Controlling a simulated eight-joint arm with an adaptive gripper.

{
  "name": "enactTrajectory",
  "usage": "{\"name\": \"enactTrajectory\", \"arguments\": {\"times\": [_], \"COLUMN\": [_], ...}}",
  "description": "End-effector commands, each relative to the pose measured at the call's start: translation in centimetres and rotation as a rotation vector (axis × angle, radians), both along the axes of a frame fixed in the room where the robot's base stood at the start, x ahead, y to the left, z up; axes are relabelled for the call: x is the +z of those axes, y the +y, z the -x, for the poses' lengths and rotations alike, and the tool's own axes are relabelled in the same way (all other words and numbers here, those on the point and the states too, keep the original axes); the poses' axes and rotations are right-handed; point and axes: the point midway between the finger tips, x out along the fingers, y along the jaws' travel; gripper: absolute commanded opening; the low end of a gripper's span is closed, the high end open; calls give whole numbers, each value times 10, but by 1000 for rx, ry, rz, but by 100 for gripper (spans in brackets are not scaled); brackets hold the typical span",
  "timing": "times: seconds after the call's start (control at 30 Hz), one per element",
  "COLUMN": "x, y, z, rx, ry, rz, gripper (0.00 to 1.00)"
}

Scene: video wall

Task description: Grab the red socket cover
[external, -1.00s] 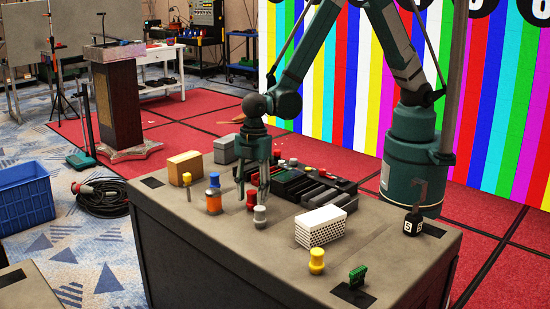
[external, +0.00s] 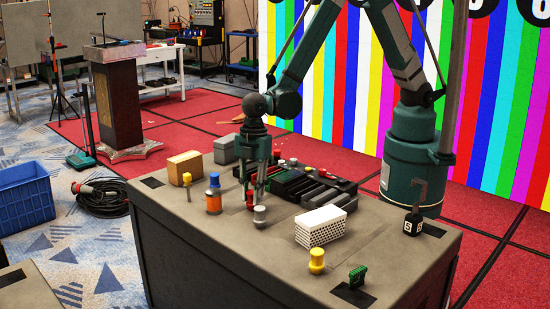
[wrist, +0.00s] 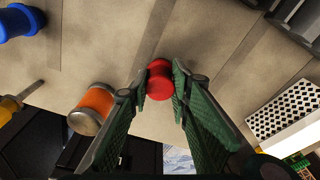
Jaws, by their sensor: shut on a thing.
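The red socket cover (wrist: 159,80) sits between my two green fingertips in the wrist view, with a finger against each side. My gripper (wrist: 159,84) is shut on it. In the external view my gripper (external: 256,202) is low over the table, and the red cover (external: 251,198) shows partly behind the fingers. I cannot tell whether the cover is clear of the tabletop.
An orange and blue cylinder (external: 213,194) stands left of my gripper, and a grey knob (external: 260,216) stands close in front. A white perforated box (external: 320,227) is to the right. The front left tabletop is clear.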

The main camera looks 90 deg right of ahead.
Motion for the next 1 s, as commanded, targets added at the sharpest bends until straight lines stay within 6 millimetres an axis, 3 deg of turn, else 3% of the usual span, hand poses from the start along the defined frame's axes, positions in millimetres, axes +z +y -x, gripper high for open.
{"name": "enactTrajectory", "arguments": {"times": [0.27,0.7,1.0], "x": [17,76,98], "y": [0,0,0], "z": [0,0,0], "rx": [0,0,0], "ry": [0,0,0], "rz": [0,0,0], "gripper": [14,14,14]}}
